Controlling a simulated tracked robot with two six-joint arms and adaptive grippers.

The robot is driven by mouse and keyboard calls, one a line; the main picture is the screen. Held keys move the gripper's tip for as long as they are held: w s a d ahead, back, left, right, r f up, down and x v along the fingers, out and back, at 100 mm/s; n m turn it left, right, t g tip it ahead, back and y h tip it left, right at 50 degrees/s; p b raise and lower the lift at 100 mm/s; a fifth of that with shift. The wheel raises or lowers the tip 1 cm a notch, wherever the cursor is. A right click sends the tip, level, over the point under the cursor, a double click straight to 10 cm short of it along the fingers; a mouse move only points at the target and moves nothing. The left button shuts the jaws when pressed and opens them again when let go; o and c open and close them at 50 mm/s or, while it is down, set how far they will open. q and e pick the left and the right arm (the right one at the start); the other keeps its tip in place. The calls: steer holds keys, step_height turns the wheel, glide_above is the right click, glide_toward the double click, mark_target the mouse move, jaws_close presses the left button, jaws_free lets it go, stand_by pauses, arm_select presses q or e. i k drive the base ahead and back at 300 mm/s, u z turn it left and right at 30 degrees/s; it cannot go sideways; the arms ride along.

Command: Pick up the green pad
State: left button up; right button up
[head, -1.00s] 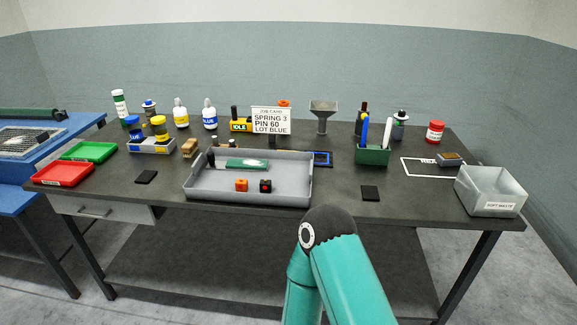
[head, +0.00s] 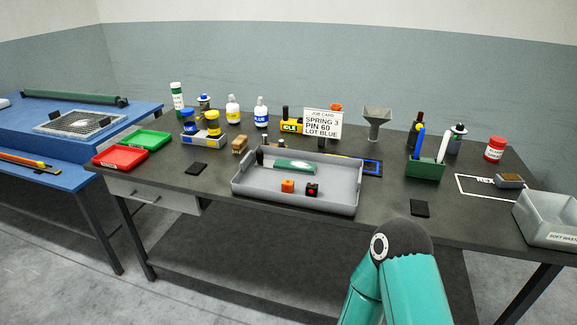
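A long green piece (head: 295,166) with a pale patch lies in the grey tray (head: 290,202) at the middle of the bench. It is the thing that looks most like the green pad, though it is too small to be sure. A dark upright piece stands at its left end. An orange cube (head: 288,186) and a black cube with a red dot (head: 312,190) lie in front of it in the tray. Neither gripper shows. Only a teal link of my arm is in view at the bottom right, in front of the bench.
A green tray (head: 152,147) and a red tray (head: 121,168) are at the bench's left end. Bottles, a job card (head: 322,123) and a funnel (head: 377,120) stand behind the grey tray. Black pads (head: 196,169) (head: 420,208) lie either side. A grey bin (head: 545,235) is at the right.

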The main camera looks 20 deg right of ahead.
mark_target(293, 165)
steer(key=z, duration=0.35)
steer(key=i, duration=0.95)
steer(key=u, duration=0.45)
